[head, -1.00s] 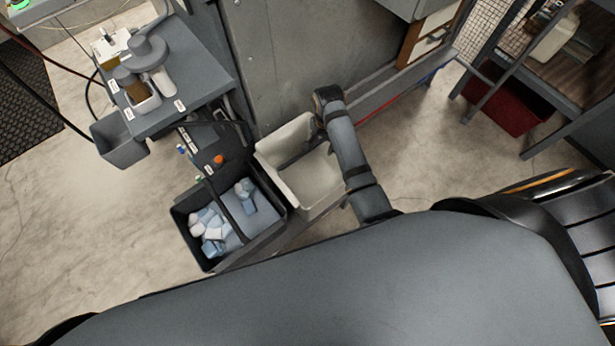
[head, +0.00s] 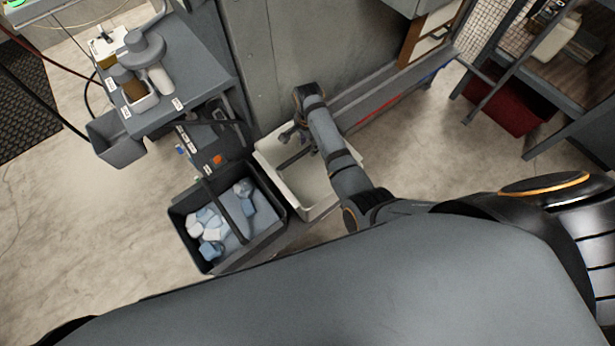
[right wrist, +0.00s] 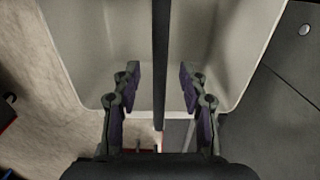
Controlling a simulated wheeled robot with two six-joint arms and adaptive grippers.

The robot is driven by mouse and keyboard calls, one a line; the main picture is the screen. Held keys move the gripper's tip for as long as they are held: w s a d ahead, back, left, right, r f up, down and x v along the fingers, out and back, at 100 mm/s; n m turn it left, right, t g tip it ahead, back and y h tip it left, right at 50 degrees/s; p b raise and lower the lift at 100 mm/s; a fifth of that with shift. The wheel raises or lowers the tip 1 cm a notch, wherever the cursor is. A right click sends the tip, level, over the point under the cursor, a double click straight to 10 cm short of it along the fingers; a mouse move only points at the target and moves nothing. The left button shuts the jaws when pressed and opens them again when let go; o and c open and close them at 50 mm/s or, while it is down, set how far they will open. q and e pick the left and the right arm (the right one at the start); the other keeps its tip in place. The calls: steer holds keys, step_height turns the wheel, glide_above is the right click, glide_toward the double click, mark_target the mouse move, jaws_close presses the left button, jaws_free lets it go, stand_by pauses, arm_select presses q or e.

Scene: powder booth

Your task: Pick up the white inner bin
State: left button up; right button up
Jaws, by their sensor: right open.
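The white inner bin (head: 306,196) stands in the middle of the head view, beside the grey cabinet. A dark bar (head: 291,160) crosses its top like a handle. My right gripper (head: 295,133) is over the bin's far part, near the bar. In the right wrist view, the gripper (right wrist: 160,85) is open and empty, its fingers on either side of the dark bar (right wrist: 161,50), with gaps on both sides. The bin (right wrist: 95,50) fills much of that view behind the fingers. My right forearm hides the bin's right side in the head view. My left gripper is not in view.
A black bin (head: 182,222) with blue and white pieces stands directly left of the white bin. A grey side table (head: 193,70) with containers is at the upper left. The cabinet (head: 285,60) rises behind. A red bin (head: 507,106) sits under the right rack. Floor at right is clear.

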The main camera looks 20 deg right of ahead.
mark_target(308, 148)
step_height(308, 148, down, 3)
steer(key=shift+a+f, duration=0.15)
jaws_close()
stand_by(0.4)
